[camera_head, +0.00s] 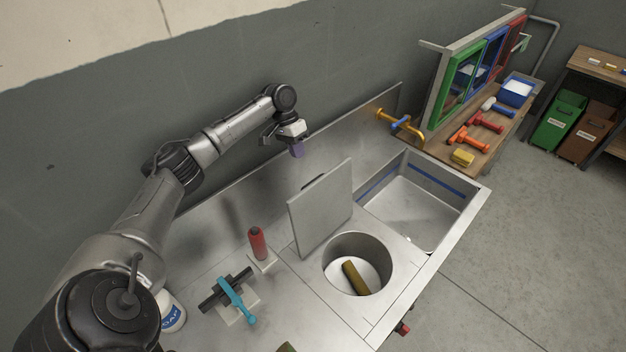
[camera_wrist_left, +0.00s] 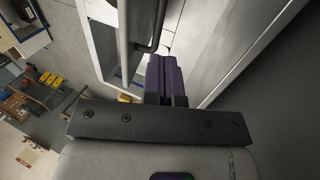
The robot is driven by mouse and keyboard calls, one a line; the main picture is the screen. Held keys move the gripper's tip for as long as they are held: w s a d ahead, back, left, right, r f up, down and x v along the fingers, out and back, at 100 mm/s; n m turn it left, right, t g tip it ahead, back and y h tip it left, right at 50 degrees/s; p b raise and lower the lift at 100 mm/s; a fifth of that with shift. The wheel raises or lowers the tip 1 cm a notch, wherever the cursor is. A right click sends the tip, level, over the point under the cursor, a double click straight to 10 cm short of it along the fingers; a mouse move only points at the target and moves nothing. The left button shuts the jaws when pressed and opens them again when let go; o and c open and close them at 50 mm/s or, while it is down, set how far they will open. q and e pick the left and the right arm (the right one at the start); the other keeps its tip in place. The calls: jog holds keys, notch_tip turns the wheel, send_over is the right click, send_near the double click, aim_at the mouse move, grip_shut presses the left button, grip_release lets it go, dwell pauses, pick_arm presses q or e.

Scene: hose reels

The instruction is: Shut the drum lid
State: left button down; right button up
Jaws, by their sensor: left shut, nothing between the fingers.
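The drum lid (camera_head: 322,208) is a flat grey square plate. It stands raised, nearly upright, at the left side of the round drum opening (camera_head: 385,259). A dark handle (camera_head: 313,182) shows at its back. A brown-yellow cylinder (camera_head: 355,277) lies inside the drum. My left gripper (camera_head: 297,150) is above and behind the lid, near the back panel, with its purple fingers pointing down and apart from the lid. In the left wrist view the fingers (camera_wrist_left: 166,74) are together and empty, with a dark handle bar (camera_wrist_left: 154,28) just beyond them. My right gripper is not in view.
A steel sink (camera_head: 415,213) is right of the drum. A red bottle (camera_head: 257,243) and a turquoise-handled tool (camera_head: 236,300) stand left of the lid. A yellow tap (camera_head: 392,119) is at the back. Coloured frames and tools occupy the wooden bench (camera_head: 440,147).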

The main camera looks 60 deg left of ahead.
pick_arm(q)
jog(key=shift+h, duration=0.5)
jog(key=x, duration=0.2)
jog(key=d+x, duration=0.1)
jog(key=x, duration=0.2)
jog(key=p+x, duration=0.1)
jog(key=x, duration=0.2)
jog(key=shift+s+d+r, duration=0.1)
jog(key=shift+d+r, duration=0.05)
jog(key=shift+r, duration=0.1)
jog(key=shift+x, duration=1.1)
jog(key=shift+r, duration=0.1)
